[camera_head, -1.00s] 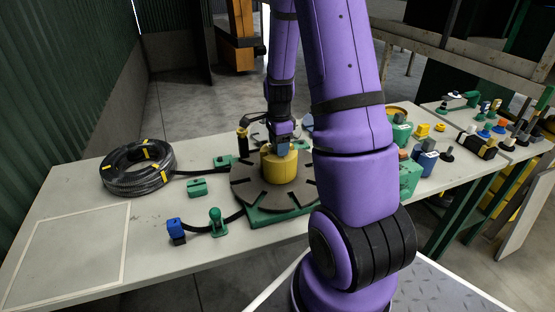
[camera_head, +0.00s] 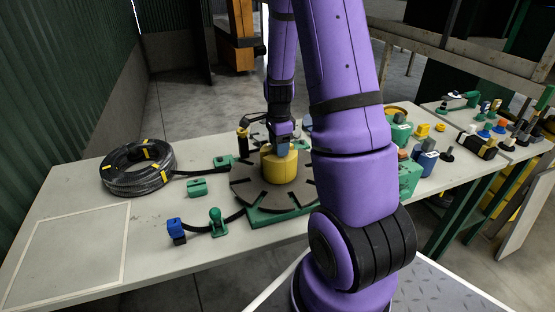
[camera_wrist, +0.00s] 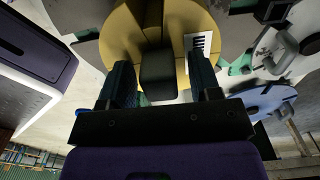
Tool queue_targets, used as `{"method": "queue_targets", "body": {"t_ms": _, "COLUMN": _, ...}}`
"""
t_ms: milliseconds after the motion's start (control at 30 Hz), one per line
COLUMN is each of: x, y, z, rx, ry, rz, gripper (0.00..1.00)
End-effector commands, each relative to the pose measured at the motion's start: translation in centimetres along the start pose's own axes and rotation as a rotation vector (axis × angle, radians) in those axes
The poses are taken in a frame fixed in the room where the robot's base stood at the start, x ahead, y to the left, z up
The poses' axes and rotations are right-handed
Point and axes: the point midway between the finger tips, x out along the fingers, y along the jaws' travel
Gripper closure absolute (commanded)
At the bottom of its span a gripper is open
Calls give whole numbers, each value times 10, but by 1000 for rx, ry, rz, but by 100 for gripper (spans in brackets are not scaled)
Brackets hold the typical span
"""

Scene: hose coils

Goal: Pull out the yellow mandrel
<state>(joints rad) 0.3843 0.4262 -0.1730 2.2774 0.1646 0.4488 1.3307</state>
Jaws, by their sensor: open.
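The yellow mandrel (camera_head: 279,166) stands upright in the middle of a dark slotted disc (camera_head: 255,190) on a green base. In the wrist view its round yellow top (camera_wrist: 195,25) fills the upper middle, with a dark block-shaped part (camera_wrist: 158,75) on it. My gripper (camera_head: 281,147) is right over the mandrel's top in the head view. In the wrist view my gripper's two fingers (camera_wrist: 160,85) are apart, one on each side of the dark part. I cannot tell whether they touch it.
A black hose coil with yellow bands (camera_head: 138,168) lies at the table's left. A green block (camera_head: 197,188), a green knobbed part (camera_head: 215,220) and a blue part (camera_head: 175,228) stand near the disc. A marked rectangle (camera_head: 65,255) at front left is empty.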

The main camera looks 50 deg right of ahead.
Motion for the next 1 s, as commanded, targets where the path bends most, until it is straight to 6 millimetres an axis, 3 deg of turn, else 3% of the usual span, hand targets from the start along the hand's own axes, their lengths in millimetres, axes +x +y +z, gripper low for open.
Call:
{"method": "queue_targets", "body": {"t_ms": 67, "x": 0, "y": 0, "z": 0, "rx": 0, "ry": 0, "rz": 0, "gripper": 45}}
{"method": "queue_targets", "body": {"t_ms": 300, "x": 0, "y": 0, "z": 0, "rx": 0, "ry": 0, "rz": 0, "gripper": 100}}
{"method": "queue_targets", "body": {"t_ms": 333, "x": 0, "y": 0, "z": 0, "rx": 0, "ry": 0, "rz": -1, "gripper": 71}}
{"method": "queue_targets", "body": {"t_ms": 433, "x": 0, "y": 0, "z": 0, "rx": 0, "ry": 0, "rz": -1, "gripper": 94}}
{"method": "queue_targets", "body": {"t_ms": 467, "x": 0, "y": 0, "z": 0, "rx": 0, "ry": 0, "rz": -1, "gripper": 97}}
{"method": "queue_targets", "body": {"t_ms": 1000, "x": -5, "y": -1, "z": 0, "rx": -1, "ry": 0, "rz": -2, "gripper": 97}}
